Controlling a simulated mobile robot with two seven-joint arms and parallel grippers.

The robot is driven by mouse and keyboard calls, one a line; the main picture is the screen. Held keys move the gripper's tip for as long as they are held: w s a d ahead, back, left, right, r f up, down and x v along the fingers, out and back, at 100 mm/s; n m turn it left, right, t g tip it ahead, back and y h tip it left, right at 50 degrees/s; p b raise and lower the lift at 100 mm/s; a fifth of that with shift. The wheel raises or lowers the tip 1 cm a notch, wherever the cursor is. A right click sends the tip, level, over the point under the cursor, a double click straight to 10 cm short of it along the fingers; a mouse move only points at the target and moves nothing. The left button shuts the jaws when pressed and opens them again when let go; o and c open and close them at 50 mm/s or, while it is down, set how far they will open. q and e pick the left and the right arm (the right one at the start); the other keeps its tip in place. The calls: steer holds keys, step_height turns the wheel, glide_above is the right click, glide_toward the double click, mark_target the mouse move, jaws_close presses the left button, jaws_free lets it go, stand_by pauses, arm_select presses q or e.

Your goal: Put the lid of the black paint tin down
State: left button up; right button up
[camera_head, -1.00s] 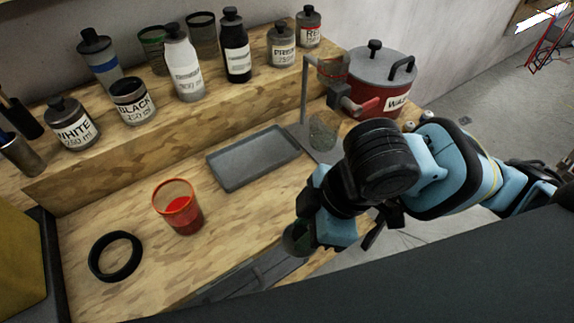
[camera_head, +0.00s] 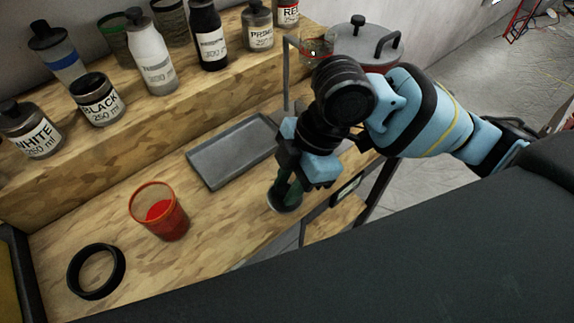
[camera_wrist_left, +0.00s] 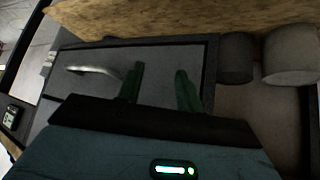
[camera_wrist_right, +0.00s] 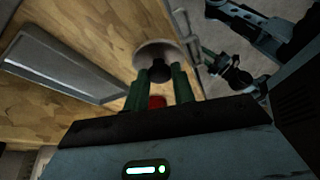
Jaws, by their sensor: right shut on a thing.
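The black paint tin (camera_head: 98,100), labelled BLACK, stands on the raised wooden shelf with no lid on its top. Its lid (camera_head: 284,206) is a grey disc, also seen in the right wrist view (camera_wrist_right: 150,52), with a dark knob. My right gripper (camera_head: 288,188) is shut on the lid's knob. The lid is low over the right front part of the worktop; I cannot tell whether it touches. My left gripper (camera_wrist_left: 160,84) is open and empty in the left wrist view, and is outside the head view.
A grey tray (camera_head: 232,150) lies just left of my right gripper. A red-filled cup (camera_head: 160,212) and a black ring (camera_head: 96,272) are further left. Several bottles and tins line the shelf. A lidded pot (camera_head: 362,42) stands at the back right. Bare wood lies in front of the tray.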

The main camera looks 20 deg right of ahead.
arm_select(q)
steer(key=shift+f, duration=0.1)
arm_select(e)
steer(key=w, duration=0.1)
steer(key=w+d, duration=0.1)
steer(key=w, duration=0.3)
steer(key=shift+d+f, duration=0.2)
steer(key=shift+d, duration=0.15)
steer(key=shift+w+d+f, duration=0.15)
steer(key=shift+w, duration=0.3)
arm_select(q)
steer(key=shift+f, duration=0.15)
arm_select(e)
steer(key=shift+f, duration=1.65)
steer(key=shift+f, duration=0.1)
steer(key=o, duration=1)
steer(key=shift+c, duration=0.2)
arm_select(q)
steer(key=shift+w+r+p, duration=0.3)
steer(key=shift+w+r, duration=0.1)
steer(key=shift+r, duration=0.25)
arm_select(e)
steer(key=v, duration=1.2)
